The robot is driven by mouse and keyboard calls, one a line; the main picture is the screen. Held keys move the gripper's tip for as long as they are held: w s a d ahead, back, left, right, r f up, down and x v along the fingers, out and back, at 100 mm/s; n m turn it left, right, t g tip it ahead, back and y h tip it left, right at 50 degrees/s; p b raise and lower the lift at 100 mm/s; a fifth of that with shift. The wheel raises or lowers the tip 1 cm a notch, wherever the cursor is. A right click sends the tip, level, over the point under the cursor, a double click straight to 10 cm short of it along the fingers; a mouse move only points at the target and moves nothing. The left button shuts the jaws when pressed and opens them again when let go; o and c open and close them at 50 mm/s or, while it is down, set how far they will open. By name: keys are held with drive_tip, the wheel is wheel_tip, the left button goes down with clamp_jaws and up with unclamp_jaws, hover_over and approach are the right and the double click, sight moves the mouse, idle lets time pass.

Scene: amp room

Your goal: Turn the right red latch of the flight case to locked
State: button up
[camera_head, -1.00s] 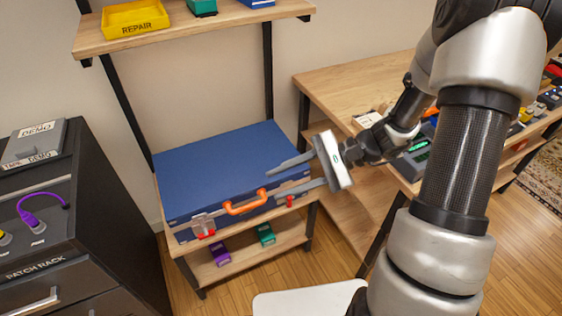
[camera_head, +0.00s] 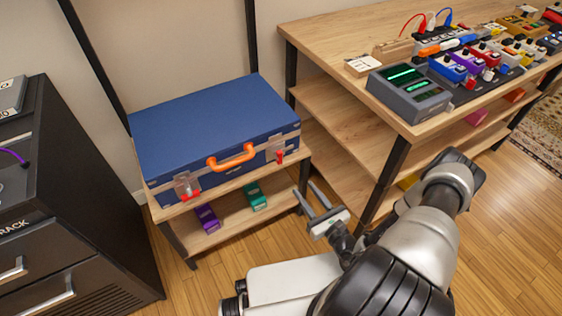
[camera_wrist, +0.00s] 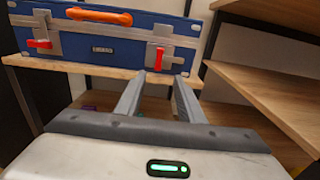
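The blue flight case (camera_head: 215,120) lies shut on the wooden shelf unit, with an orange handle (camera_head: 231,156) on its front. The right red latch (camera_head: 280,157) hangs upright on the front right. In the wrist view the right red latch (camera_wrist: 158,58) points down, just above and ahead of my fingertips. The left red latch (camera_head: 190,193) sits at the front left; in the wrist view (camera_wrist: 39,44) it lies sideways. My gripper (camera_head: 312,190) is open and empty, its fingers apart, lower than the case and to its right, not touching it.
A workbench (camera_head: 345,60) with pedals and a grey device (camera_head: 408,92) stands at the right. A black cabinet (camera_head: 70,200) stands at the left. Purple (camera_head: 207,218) and green (camera_head: 255,196) boxes are on the lower shelf. Floor shows between shelf unit and bench.

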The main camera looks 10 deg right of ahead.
sight(281, 158)
drive_tip(key=b+x, duration=0.3)
drive_tip(key=x, duration=1.3)
drive_tip(key=shift+w+a, duration=0.15)
drive_tip(key=shift+w, duration=0.15)
drive_tip(key=shift+c, duration=0.3)
clamp_jaws()
